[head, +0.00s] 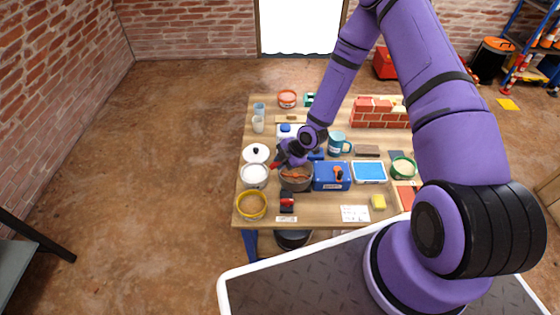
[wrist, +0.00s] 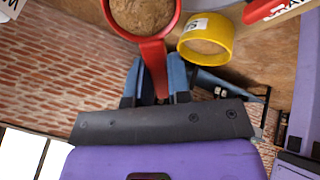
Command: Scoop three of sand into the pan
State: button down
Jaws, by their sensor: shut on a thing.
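My gripper (wrist: 155,85) is shut on the red handle of a scoop (wrist: 153,65). The scoop's round red cup holds brown, grainy sand (wrist: 143,14). In the head view my gripper (head: 280,162) is above the left part of the table, by a grey bowl (head: 296,186) with brownish content and a white-filled bowl (head: 254,178). The scoop shows there only as a small red piece, and its cup is hard to make out. I cannot tell for sure which vessel is the pan.
A yellow tub (head: 251,206) stands at the front left; a yellow labelled tub shows in the wrist view (wrist: 205,40). A blue box (head: 332,178), a blue mug (head: 338,142), a lidded white pot (head: 256,153) and a brick wall piece (head: 372,115) crowd the table (head: 325,211).

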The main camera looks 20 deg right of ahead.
jog(key=shift+s+d+f+t+y, duration=0.15)
jog(key=shift+d+t+y, duration=0.25)
jog(key=shift+y, duration=0.45)
jog(key=shift+s+d+r+t+y, duration=0.1)
jog(key=shift+s+d+t+y, duration=0.15)
jog(key=shift+t+y, duration=0.5)
jog(key=shift+s+d+f+t+y, duration=0.15)
jog(key=shift+d+t+y, duration=0.2)
jog(key=shift+y, duration=0.65)
jog(key=shift+d, duration=0.1)
jog(key=shift+r, duration=0.15)
jog(key=shift+r, duration=1.9)
jog(key=shift+r, duration=0.1)
